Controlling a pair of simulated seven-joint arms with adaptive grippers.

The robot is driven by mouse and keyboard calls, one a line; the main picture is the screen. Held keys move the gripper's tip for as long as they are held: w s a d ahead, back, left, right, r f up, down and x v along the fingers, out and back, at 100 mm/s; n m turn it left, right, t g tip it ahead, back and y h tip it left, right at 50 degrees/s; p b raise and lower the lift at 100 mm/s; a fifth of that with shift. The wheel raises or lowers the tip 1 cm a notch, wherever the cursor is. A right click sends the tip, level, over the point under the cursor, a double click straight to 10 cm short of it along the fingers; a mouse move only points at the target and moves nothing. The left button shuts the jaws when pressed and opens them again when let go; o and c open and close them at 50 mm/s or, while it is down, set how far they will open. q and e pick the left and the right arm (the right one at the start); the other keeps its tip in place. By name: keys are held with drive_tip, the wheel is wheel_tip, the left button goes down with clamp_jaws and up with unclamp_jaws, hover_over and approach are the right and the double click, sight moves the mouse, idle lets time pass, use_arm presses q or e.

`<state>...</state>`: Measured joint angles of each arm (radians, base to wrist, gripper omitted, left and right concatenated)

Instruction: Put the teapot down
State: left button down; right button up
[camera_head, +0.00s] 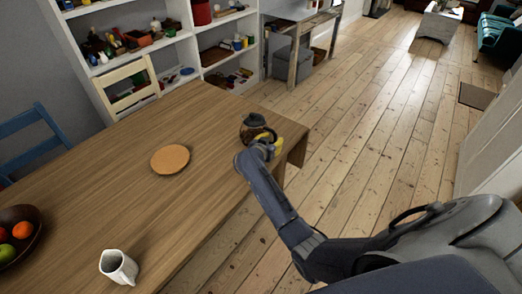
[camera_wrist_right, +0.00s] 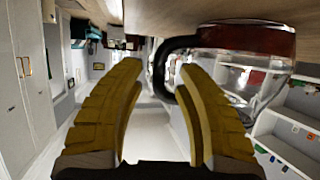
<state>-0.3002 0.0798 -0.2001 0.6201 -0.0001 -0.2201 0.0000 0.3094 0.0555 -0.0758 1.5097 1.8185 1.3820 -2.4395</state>
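The teapot (camera_head: 253,128) is a round glass pot with dark contents, at the far right end of the wooden table (camera_head: 140,205). It appears upright and seems to rest on the tabletop. In the right wrist view, which is upside down, the teapot's glass body (camera_wrist_right: 270,70) and black handle (camera_wrist_right: 165,65) show up close. My right gripper (camera_head: 266,146) is at the handle, its yellow fingers (camera_wrist_right: 158,72) apart with part of the handle in or just beyond the gap. I see no finger clearly pressing on it. My left gripper is out of view.
A round tan trivet (camera_head: 170,159) lies bare on the table, left of the teapot. A white mug (camera_head: 119,267) and a dark fruit bowl (camera_head: 30,240) stand nearer. A cream chair (camera_head: 127,85) and blue chair (camera_head: 35,135) are at the far side. The table between teapot and trivet is clear.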

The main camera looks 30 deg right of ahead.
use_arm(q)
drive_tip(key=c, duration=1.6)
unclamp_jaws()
use_arm(e)
drive_tip(key=v, duration=1.5)
drive_tip(key=shift+w, duration=0.2)
